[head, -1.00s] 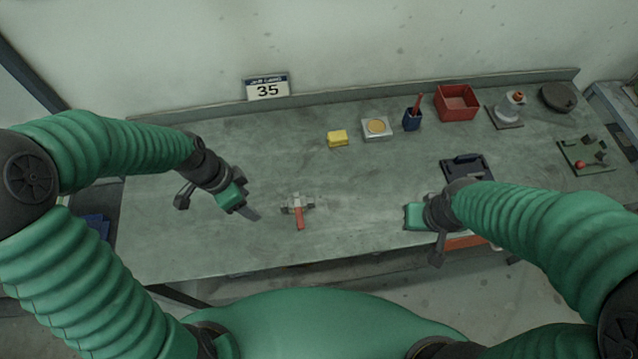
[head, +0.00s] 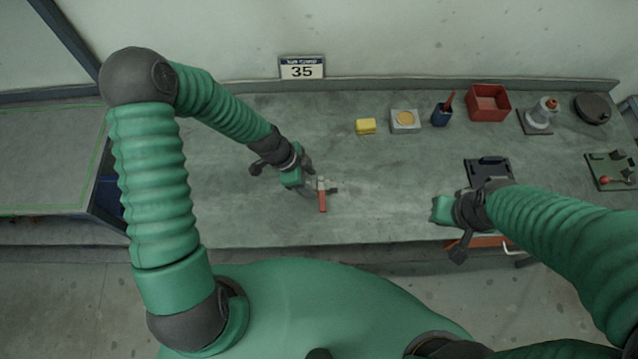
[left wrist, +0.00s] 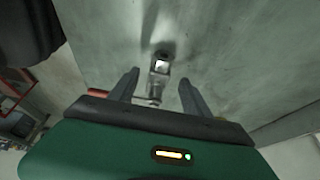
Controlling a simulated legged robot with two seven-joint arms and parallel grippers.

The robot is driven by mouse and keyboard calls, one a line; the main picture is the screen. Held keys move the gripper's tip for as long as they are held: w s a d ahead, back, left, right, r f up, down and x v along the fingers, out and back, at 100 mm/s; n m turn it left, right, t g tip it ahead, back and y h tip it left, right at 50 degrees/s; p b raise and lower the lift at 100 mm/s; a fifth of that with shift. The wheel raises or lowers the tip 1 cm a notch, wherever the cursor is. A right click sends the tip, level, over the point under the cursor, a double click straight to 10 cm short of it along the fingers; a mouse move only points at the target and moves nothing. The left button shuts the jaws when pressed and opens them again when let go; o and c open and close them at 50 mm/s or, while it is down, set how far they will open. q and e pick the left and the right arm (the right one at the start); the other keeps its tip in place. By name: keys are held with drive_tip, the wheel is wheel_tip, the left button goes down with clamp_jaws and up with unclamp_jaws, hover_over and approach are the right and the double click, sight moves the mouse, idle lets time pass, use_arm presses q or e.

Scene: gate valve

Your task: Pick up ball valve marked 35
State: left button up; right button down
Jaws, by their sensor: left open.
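The ball valve (head: 322,187) lies on the grey workbench, its red handle (head: 322,201) pointing toward the bench's front edge. A sign marked 35 (head: 302,68) stands at the back of the bench behind it. My left gripper (head: 311,189) is open at the valve's left side and hides part of it. In the left wrist view, the metal valve body (left wrist: 158,80) shows between the two open fingers (left wrist: 157,88), with the red handle to the left. My right gripper (head: 440,210) is over the bench to the right, away from the valve; its fingers cannot be made out.
A yellow block (head: 366,126), a square tin (head: 405,120), a blue cup (head: 442,114) and a red bin (head: 489,103) stand along the back. A dark fixture (head: 488,171) lies beyond my right gripper. The workbench (head: 220,215) is clear left of the valve.

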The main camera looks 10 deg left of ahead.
sight(316, 183)
use_arm(q)
drive_tip(key=shift+x, duration=1.1)
drive_tip(key=shift+w+d+f, duration=0.1)
drive_tip(key=shift+d+f, duration=0.05)
drive_tip(key=shift+d, duration=0.1)
drive_tip(key=shift+w+d, duration=0.1)
drive_tip(key=shift+d, duration=0.3)
drive_tip(key=shift+c, duration=0.6)
drive_tip(key=shift+d, duration=0.1)
drive_tip(key=c, duration=0.5)
drive_tip(key=shift+a, duration=0.3)
drive_tip(key=c, duration=0.5)
drive_tip(key=shift+a, duration=0.2)
clamp_jaws()
use_arm(e)
drive_tip(key=shift+d+r, duration=0.15)
drive_tip(key=shift+r, duration=0.2)
use_arm(q)
drive_tip(key=shift+d, duration=0.2)
use_arm(e)
drive_tip(key=shift+d, duration=0.15)
